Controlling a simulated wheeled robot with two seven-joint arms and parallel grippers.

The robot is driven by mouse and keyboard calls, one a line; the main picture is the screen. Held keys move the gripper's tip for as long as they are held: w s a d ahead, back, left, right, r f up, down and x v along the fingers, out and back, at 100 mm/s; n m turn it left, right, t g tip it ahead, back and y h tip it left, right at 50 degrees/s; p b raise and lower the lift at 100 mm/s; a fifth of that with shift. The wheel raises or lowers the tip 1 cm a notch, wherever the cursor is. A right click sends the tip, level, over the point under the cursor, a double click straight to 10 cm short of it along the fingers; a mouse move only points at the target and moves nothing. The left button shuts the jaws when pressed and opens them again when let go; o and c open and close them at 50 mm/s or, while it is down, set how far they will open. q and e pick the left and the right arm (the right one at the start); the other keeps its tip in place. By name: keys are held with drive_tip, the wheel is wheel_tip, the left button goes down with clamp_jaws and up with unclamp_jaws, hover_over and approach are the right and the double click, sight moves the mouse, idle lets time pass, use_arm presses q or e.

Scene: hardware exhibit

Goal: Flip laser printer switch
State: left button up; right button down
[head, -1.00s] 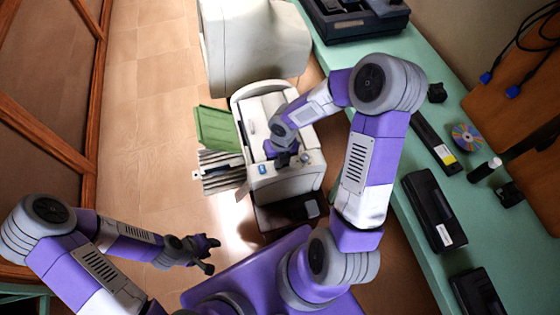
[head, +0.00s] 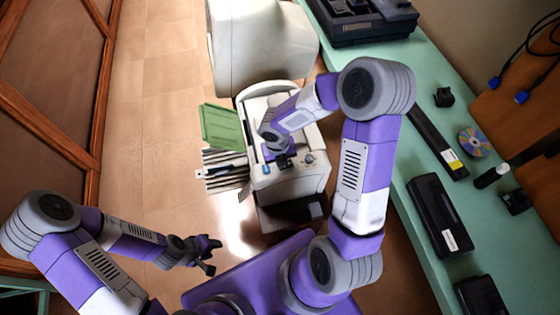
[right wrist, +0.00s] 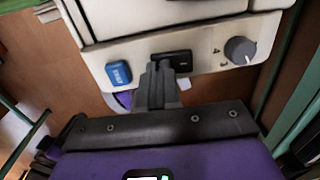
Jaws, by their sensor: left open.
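The pale laser printer (head: 302,183) stands on a dark stand, low in front of me. Its front panel carries a blue button (right wrist: 118,73), a black switch (right wrist: 180,60) and a grey round knob (right wrist: 240,50). In the head view the blue button (head: 266,169) and the knob (head: 310,158) also show. My right gripper (right wrist: 160,68) is shut, its narrow grey fingertips in front of the black switch and covering part of it. I cannot tell whether they touch. My left gripper (head: 212,256) is open and empty, at lower left above the floor, away from the printer.
A green-covered item (head: 222,127) and a row of dark-edged sheets (head: 226,170) are left of the printer. A large pale machine (head: 262,45) stands behind it. A green counter (head: 400,150) with black cartridges runs along the right. The floor at left is clear.

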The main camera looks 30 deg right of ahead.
drive_tip(key=shift+s+d+f+p, duration=0.3)
drive_tip(key=shift+s+d+f, duration=0.15)
drive_tip(key=shift+d, duration=0.1)
drive_tip(key=shift+r, duration=0.25)
drive_tip(key=r+p, duration=0.1)
drive_tip(key=a+r+p, duration=0.1)
drive_tip(key=r+p, duration=0.2)
drive_tip(key=shift+w+a+r+p, duration=0.2)
drive_tip(key=shift+w+r+p, duration=0.1)
drive_tip(key=shift+w+r, duration=0.1)
wheel_tip(320, 180, up, 9)
drive_tip(key=a+p, duration=0.2)
drive_tip(key=shift+w+r, duration=0.2)
drive_tip(key=shift+w, duration=0.15)
